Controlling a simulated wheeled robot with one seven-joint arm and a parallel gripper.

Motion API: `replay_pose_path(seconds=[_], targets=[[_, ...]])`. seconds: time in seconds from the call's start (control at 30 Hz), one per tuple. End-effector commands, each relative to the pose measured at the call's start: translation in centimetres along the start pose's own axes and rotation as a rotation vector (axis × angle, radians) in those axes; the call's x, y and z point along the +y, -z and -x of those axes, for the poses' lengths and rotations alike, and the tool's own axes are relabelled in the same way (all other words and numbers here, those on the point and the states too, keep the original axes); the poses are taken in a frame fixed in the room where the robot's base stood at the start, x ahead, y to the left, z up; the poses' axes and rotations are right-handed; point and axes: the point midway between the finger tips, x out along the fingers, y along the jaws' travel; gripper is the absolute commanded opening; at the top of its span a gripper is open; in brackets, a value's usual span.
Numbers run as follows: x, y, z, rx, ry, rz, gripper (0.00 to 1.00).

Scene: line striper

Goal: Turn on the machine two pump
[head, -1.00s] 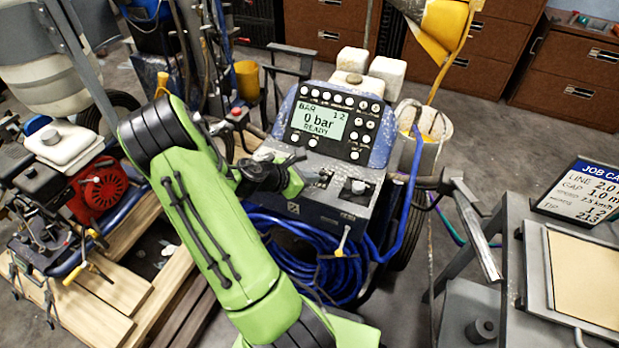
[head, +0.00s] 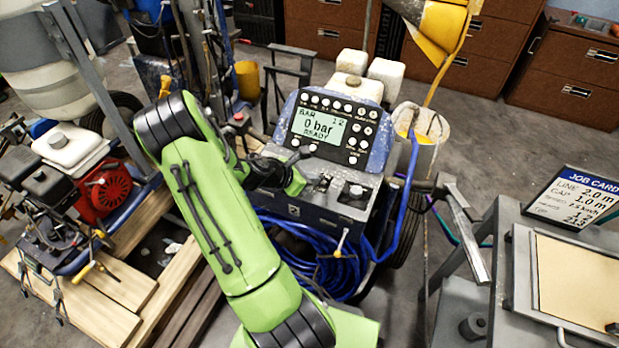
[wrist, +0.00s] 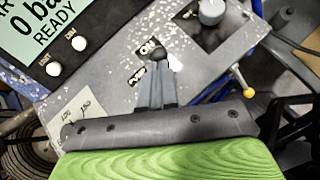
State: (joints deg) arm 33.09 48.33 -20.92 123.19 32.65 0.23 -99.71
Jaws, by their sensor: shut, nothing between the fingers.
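The striper's control console (head: 359,211) stands in the middle of the head view, its display (head: 318,126) reading "0 bar READY". On its sloped grey panel, a dark round-tipped toggle (wrist: 158,53) sits beside an "ON" label (wrist: 147,46) in the wrist view. A second label, partly covered, lies below it. My gripper (wrist: 155,72) is shut and empty, its fingertips right at the toggle's near side. I cannot tell whether they touch it. In the head view my wrist hides part of the panel.
A grey knob (wrist: 211,11) and a yellow-tipped lever (wrist: 248,92) are near the toggle. Blue hose (head: 345,270) coils below the console. A red engine (head: 105,190) stands at left, a job card (head: 577,198) and grey cart at right.

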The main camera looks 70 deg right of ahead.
Motion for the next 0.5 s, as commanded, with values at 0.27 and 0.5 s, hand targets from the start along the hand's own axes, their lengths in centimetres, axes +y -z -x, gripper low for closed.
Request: replay_pose_path(seconds=[0.27,0.5], targets=[[0.2,-1.0,0.2,0.102,0.048,0.042,0.00],[0.6,-1.8,0.2,0.234,0.111,0.110,0.00]])
